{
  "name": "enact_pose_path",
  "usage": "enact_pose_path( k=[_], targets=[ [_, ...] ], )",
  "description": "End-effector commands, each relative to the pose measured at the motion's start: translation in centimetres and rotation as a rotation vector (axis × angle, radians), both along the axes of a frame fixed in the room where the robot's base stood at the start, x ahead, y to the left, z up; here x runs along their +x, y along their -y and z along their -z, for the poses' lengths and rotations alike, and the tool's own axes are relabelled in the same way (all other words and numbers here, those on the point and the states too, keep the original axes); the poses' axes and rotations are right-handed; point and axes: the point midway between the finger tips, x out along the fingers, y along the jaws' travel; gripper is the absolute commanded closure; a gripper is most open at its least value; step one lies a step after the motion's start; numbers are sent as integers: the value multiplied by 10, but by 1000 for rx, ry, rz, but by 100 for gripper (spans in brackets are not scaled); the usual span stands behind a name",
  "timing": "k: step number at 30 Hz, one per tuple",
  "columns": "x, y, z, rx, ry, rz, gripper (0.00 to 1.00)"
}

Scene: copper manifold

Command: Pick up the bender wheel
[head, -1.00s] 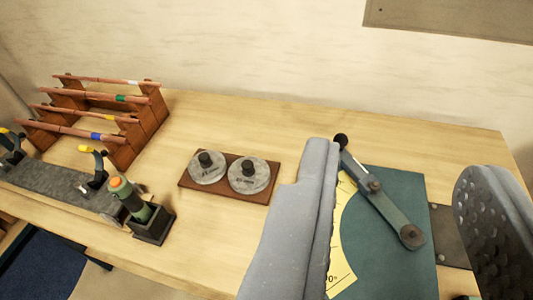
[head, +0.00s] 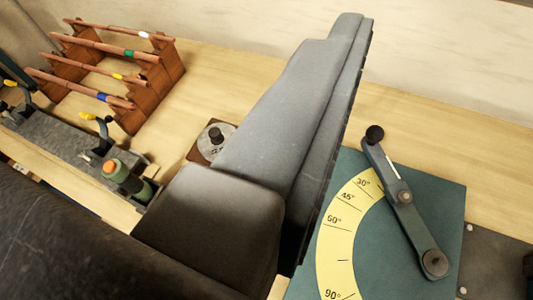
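A grey bender wheel (head: 216,146) with a black knob lies on a small brown board (head: 194,153), left of my gripper. A second, similar wheel was beside it earlier; my gripper now hides that side of the board. One long grey finger of my gripper (head: 310,110) crosses the middle of the view, its tip toward the wall. The bumpy inner edge of this finger faces right and touches nothing visible. The other finger is out of view. I see nothing held.
A teal bending plate (head: 440,205) with a yellow angle scale (head: 338,228) and a lever (head: 405,200) lies at right. A wooden rack (head: 150,95) of copper tubes stands at back left. A green torch-like tool (head: 128,180) stands at left.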

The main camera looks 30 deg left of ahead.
Motion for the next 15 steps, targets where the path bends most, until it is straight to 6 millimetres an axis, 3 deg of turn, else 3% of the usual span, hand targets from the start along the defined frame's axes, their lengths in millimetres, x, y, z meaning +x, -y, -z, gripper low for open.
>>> enact_pose_path(
  k=[5,7,12,15],
  targets=[
    [46,4,32,-45,-7,27,44],
    [73,5,57,-82,-8,32,44],
    [136,-3,137,-173,-6,-10,44],
    [159,-17,190,-211,-9,-76,44]
  ],
)
